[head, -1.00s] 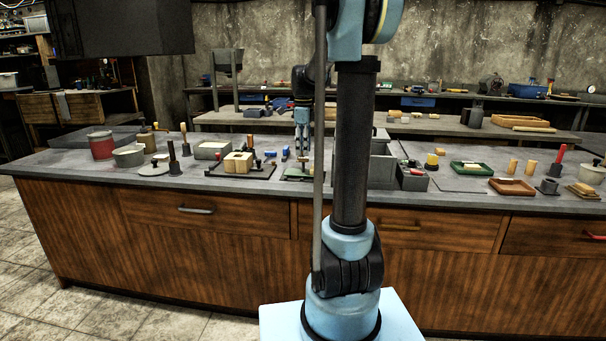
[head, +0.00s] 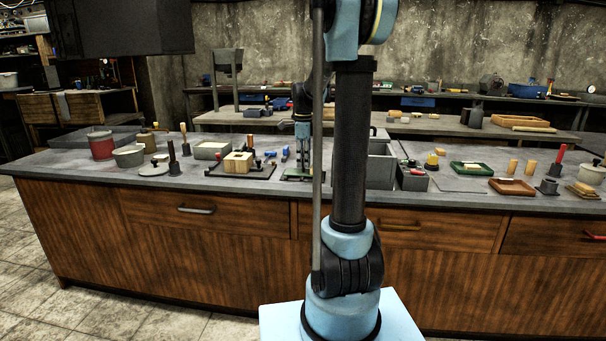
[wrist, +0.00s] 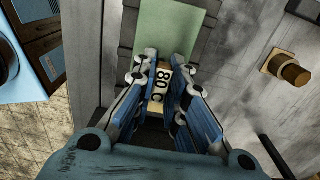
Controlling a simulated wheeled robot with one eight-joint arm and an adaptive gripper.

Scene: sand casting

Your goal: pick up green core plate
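The green core plate (wrist: 175,27) shows as a flat pale green surface at the top of the wrist view, running down behind my fingers. In the head view the green plate (head: 296,179) is a thin strip on the bench, partly hidden by my gripper and arm. A small tan block marked with black characters (wrist: 159,84) stands between my fingers. My gripper (wrist: 163,66) points down at the plate, one finger on each side of the block. The fingers look spread, with a narrow gap; contact is not clear. In the head view my gripper (head: 302,168) reaches down to the plate.
A tan block on a dark board (head: 238,163) stands left of my gripper. A grey box (head: 380,170) stands close on the right. A tan knobbed piece (wrist: 287,70) lies to the right in the wrist view. Several tools and trays crowd the bench.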

